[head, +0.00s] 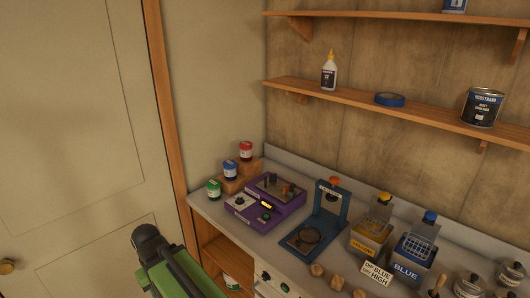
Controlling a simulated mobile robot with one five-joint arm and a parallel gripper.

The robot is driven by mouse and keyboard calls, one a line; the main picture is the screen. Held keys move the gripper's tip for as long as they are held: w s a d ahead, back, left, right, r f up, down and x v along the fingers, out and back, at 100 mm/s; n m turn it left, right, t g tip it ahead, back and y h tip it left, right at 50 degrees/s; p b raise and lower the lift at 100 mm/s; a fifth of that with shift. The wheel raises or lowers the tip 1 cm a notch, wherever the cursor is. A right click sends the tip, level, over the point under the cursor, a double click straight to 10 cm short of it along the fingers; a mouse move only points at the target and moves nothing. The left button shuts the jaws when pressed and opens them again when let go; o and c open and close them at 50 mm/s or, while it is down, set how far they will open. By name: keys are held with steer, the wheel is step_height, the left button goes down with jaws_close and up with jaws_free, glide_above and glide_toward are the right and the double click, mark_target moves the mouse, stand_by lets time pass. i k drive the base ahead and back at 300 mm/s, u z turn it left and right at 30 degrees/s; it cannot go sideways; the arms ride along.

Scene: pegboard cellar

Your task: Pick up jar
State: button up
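Three small jars with white labels stand at the left end of the bench. The red jar (246,151) and the blue jar (231,169) are on stepped wooden blocks, and the green jar (214,190) is lower, near the bench's left edge. The task does not say which jar. Part of another small container (231,282) shows in the open cupboard below. A green and black part of my arm shows at the lower left, apart from the jars. I see no gripper fingers.
Right of the jars are a purple device (264,205), a blue stand (318,215), a yellow container (371,238) and a blue container (411,258). A sign (376,273) stands in front. Wall shelves (350,104) hold a bottle, tape and a can. A door (70,110) is left.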

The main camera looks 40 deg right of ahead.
mark_target(246, 156)
steer(key=z, duration=0.1)
steer(key=i, duration=1)
steer(key=u, duration=0.05)
